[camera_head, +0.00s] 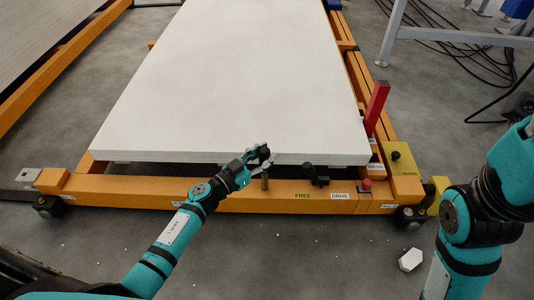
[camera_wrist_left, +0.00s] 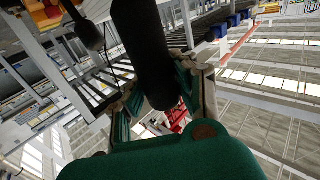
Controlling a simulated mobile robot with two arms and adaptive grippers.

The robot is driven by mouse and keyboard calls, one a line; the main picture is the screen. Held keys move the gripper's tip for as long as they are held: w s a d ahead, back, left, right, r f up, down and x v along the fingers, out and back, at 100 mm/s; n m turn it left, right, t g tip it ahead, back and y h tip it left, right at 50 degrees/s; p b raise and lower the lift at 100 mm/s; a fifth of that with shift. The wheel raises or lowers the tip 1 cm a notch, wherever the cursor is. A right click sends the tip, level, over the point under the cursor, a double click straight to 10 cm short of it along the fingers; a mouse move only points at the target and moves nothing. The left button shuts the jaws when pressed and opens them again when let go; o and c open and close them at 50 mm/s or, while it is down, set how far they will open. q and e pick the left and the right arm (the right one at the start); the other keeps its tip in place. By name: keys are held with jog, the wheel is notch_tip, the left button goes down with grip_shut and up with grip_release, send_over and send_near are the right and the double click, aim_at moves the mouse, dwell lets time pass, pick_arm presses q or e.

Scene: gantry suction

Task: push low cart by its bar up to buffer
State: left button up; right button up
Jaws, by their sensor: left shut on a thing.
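The low cart (camera_head: 235,198) has an orange frame and carries a stack of large white boards (camera_head: 240,80). My left gripper (camera_head: 262,155) is at the cart's near side, just in front of the stack's near edge. It is shut on a dark round bar (camera_wrist_left: 143,45), which runs between its fingers in the left wrist view. In the head view the fingers mostly hide this bar; a short upright post shows below them. My right arm shows at the right edge, but its gripper is out of view. I cannot pick out the buffer for certain.
A black lever (camera_head: 316,175) stands by the FREE and DRIVE labels. A red upright (camera_head: 377,107) and a yellow block (camera_head: 398,158) are at the cart's right. Another board stack (camera_head: 40,40) is at left. Cables (camera_head: 475,60) and a white hexagonal piece (camera_head: 411,260) lie on the floor.

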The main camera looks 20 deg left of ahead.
pick_arm(q)
jog(key=shift+a+f, duration=0.15)
jog(key=shift+a, duration=0.3)
jog(key=o, duration=0.9)
jog(key=shift+s+a, duration=0.15)
jog(key=shift+o, duration=1.1)
jog(key=shift+d, duration=0.2)
jog(key=v, duration=1.2)
jog(key=shift+r, duration=0.25)
